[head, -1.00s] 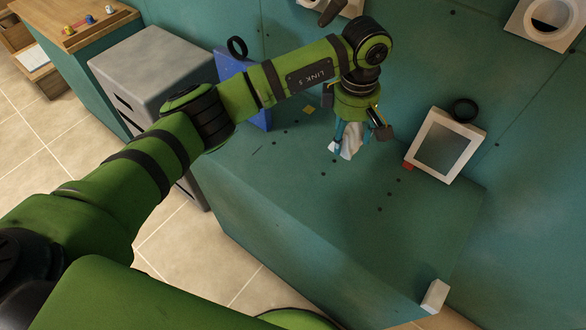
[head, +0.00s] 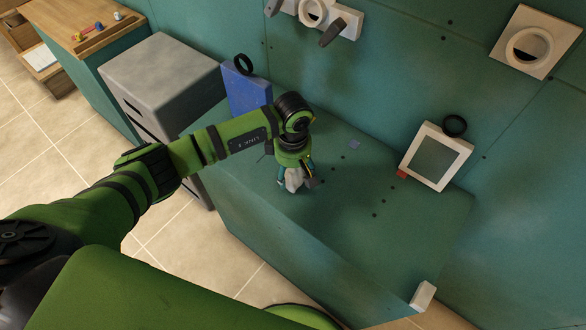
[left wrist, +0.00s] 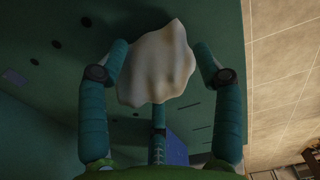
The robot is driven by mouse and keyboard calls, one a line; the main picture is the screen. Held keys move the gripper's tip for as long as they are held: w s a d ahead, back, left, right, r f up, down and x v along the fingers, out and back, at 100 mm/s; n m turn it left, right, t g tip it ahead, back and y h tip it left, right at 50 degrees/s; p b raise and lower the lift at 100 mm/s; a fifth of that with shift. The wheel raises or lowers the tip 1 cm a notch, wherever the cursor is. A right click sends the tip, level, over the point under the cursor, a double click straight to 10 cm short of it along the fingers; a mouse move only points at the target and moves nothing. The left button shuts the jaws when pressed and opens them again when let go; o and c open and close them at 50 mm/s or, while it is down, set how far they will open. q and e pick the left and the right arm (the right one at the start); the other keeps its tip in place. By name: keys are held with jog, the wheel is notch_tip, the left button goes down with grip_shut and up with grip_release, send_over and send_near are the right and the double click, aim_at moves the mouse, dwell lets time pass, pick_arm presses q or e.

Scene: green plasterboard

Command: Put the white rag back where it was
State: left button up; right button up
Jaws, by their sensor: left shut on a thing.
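The white rag (head: 294,180) hangs crumpled below my left gripper (head: 296,184), over the left part of the green bench top (head: 400,245). In the left wrist view the rag (left wrist: 157,62) bulges between the teal fingers of my left gripper (left wrist: 163,70), which are shut on it. The green surface lies behind the rag there. Whether the rag's lower edge touches the bench top cannot be told. My right gripper is in neither view.
A white-framed panel (head: 461,153) leans at the back right, with a black ring (head: 455,125) by it. A blue box (head: 247,92) stands at the back left beside a grey cabinet (head: 165,78). A small white block (head: 423,296) sits at the front right corner. The bench middle is clear.

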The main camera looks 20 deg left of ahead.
pick_arm(q)
jog(key=shift+f, duration=0.55)
jog(key=shift+f, duration=0.1)
jog(key=o, duration=1)
jog(key=shift+w+r, duration=0.15)
jog(key=shift+r, duration=0.35)
notch_tip(320, 180, up, 11)
jog(key=shift+r+b, duration=0.1)
jog(key=shift+b, duration=1.15)
